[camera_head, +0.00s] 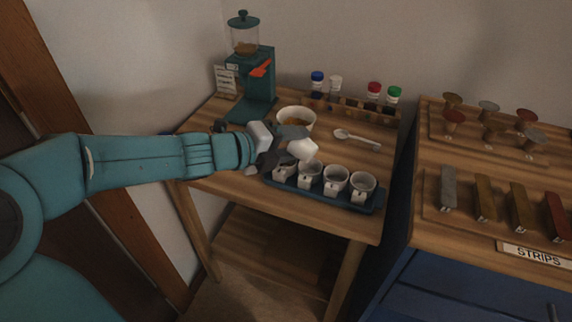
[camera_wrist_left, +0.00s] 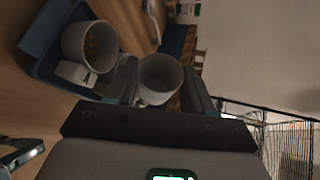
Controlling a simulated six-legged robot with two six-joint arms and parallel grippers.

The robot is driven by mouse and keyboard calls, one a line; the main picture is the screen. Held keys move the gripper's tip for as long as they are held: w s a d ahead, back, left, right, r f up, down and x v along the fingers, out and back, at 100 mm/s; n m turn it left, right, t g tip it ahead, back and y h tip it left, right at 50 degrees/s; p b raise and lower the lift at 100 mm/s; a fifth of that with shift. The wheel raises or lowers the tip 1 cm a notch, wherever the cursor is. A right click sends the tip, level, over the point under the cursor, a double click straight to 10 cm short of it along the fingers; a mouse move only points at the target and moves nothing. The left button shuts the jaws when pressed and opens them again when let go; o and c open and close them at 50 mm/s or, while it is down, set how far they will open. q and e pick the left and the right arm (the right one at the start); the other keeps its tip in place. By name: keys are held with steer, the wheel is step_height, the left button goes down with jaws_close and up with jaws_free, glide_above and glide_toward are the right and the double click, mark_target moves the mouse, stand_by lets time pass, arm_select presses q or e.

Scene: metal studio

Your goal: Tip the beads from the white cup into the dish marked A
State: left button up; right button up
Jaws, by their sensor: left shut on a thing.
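My left gripper (camera_head: 286,148) is shut on the white cup (camera_head: 303,150) and holds it tilted above the left part of the dark blue tray (camera_head: 325,197). In the left wrist view the cup (camera_wrist_left: 160,76) is between the fingers; no beads can be made out in its mouth. Several small pale dishes with tags stand in a row on the tray, including one (camera_head: 335,178) near its middle. The wrist view shows a tagged dish (camera_wrist_left: 88,46) with brownish contents beside the held cup. The letters on the tags are too small to read, so I cannot tell which is A.
A white bowl (camera_head: 297,117) with orange-brown contents stands behind the gripper. A spoon (camera_head: 357,139) lies right of it. A teal grinder (camera_head: 252,80) and a rack of capped bottles (camera_head: 352,103) stand at the back. A second bench with strips (camera_head: 483,198) is at the right.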

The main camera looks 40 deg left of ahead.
arm_select(q)
steer(key=shift+d+m+y, duration=0.2)
steer(key=shift+m+y, duration=0.1)
steer(key=shift+m, duration=0.1)
steer(key=shift+s+d+f+m+y+b, duration=0.1)
steer(key=shift+d+m+y+b, duration=0.2)
steer(key=shift+m+y+b, duration=0.15)
steer(key=shift+d+f+m+b, duration=0.1)
steer(key=shift+f+m+b, duration=0.05)
steer(key=shift+m+b, duration=0.25)
steer(key=shift+r+m+y+p, duration=0.35)
steer(key=shift+r+y+p, duration=0.1)
steer(key=shift+r+y, duration=0.15)
steer(key=shift+d+r+m+y+b, duration=0.1)
steer(key=shift+d+m+y+b, duration=0.35)
steer(key=shift+d+m+b, duration=0.2)
steer(key=shift+d+m+y+b, duration=0.7)
steer(key=shift+d+m+y, duration=0.5)
steer(key=shift+d, duration=0.5)
steer(key=shift+d+m+y+b, duration=0.7)
steer(key=shift+d+m+y, duration=0.45)
steer(key=shift+d, duration=0.5)
